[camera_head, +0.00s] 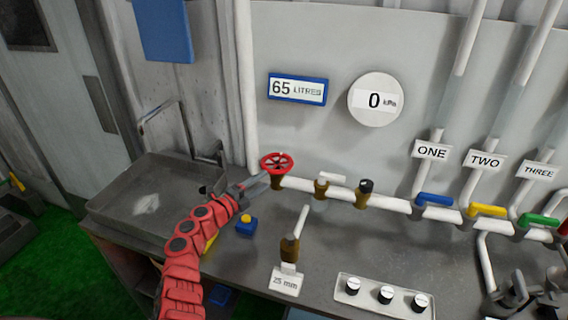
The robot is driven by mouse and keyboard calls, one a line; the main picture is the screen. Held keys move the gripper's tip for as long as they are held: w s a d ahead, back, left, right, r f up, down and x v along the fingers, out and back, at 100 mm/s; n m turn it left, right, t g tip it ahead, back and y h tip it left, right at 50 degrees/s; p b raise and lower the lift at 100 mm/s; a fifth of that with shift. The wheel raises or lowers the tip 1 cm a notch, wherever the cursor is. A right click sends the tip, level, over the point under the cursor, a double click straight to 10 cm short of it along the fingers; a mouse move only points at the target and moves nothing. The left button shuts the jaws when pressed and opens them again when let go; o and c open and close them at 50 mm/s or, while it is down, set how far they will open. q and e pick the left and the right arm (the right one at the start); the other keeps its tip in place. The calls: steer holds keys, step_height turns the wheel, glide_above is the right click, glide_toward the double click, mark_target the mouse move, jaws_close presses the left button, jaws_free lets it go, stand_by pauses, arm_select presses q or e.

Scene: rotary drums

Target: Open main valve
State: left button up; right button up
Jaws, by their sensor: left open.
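The main valve appears to be the red round handwheel (277,163) on a brass body, at the left end of the white horizontal pipe (335,190). My left arm comes up from the bottom, and my left gripper (262,181) is open just below and left of the wheel. Its fingertips are close to the wheel's lower left rim; I cannot tell whether they touch it. The grey display (375,100) reads 0 kPa and the blue-framed display (297,88) reads 65 LITRES.
Small brass valves stand along the pipe. Lever valves in blue (435,199), yellow (487,210) and green (538,220) sit under labels ONE, TWO and THREE. A 25 mm outlet (290,247) and a knob panel (382,296) are in front. A metal sink (150,200) is left.

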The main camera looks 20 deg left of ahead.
mark_target(284, 163)
arm_select(q)
steer(key=x, duration=0.6)
steer(key=b+x, duration=0.2)
steer(key=x, duration=0.2)
steer(key=shift+w+a+f, duration=0.1)
steer(key=shift+f, duration=0.1)
steer(key=shift+w+d+r+b, duration=0.15)
steer(key=shift+w+d+b, duration=0.25)
steer(key=shift+w, duration=0.2)
steer(key=shift+c, duration=0.3)
jaws_close()
